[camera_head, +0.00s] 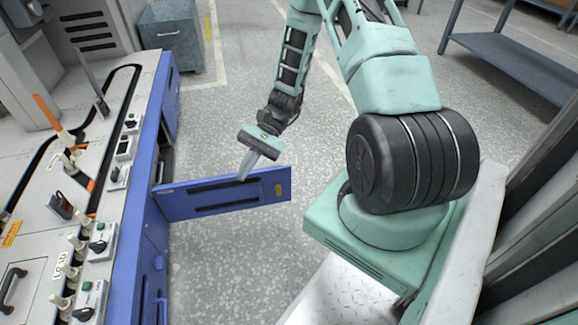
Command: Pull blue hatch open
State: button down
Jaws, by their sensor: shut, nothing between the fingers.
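The blue hatch (262,189) stands swung out from the side of the blue and white machine, at a wide angle over the floor. It is a flat panel with dark slots and a yellowish mark near its free end. A dark opening shows in the machine side behind its hinge end. My gripper (243,178) is shut and empty, pointing down at the hatch's top edge near its middle. Its fingertips are at or just behind that edge; I cannot tell whether they touch it.
The machine top (95,165) at left carries several switches, knobs and an orange stick. A grey cabinet (172,42) stands at the back left. A grey metal table (510,58) is at the back right. The speckled floor around the hatch is clear.

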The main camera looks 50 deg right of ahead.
jog(key=s+a+r+n+h, duration=0.3)
jog(key=a+r+n+h, duration=0.3)
jog(key=a+r+n, duration=0.2)
jog(key=s+a+r+n+h, duration=0.3)
jog(key=a+r+n+h, duration=0.2)
jog(key=a+r+n, duration=0.3)
jog(key=w+d+f+m, duration=0.2)
jog(key=w+d+m, duration=0.15)
jog(key=w, duration=0.65)
jog(key=w+d+f+m+p, duration=0.1)
jog(key=w+d+f, duration=0.3)
jog(key=d, duration=0.3)
jog(key=w+d+f+m, duration=0.2)
jog(key=w+d+f, duration=0.2)
jog(key=d, duration=0.3)
jog(key=s+d+f+m, duration=0.25)
jog(key=d+f, duration=0.55)
jog(key=d, duration=0.4)
jog(key=s+d+f+m, duration=0.1)
jog(key=d+f+m, duration=0.2)
jog(key=d+f, duration=0.7)
jog(key=s+a+f+b, duration=0.1)
jog(key=s+f+b, duration=0.3)
jog(key=f, duration=0.3)
jog(key=shift+s+a+f+g+b, duration=0.25)
jog(key=shift+f+g+b, duration=0.05)
jog(key=shift+b, duration=0.05)
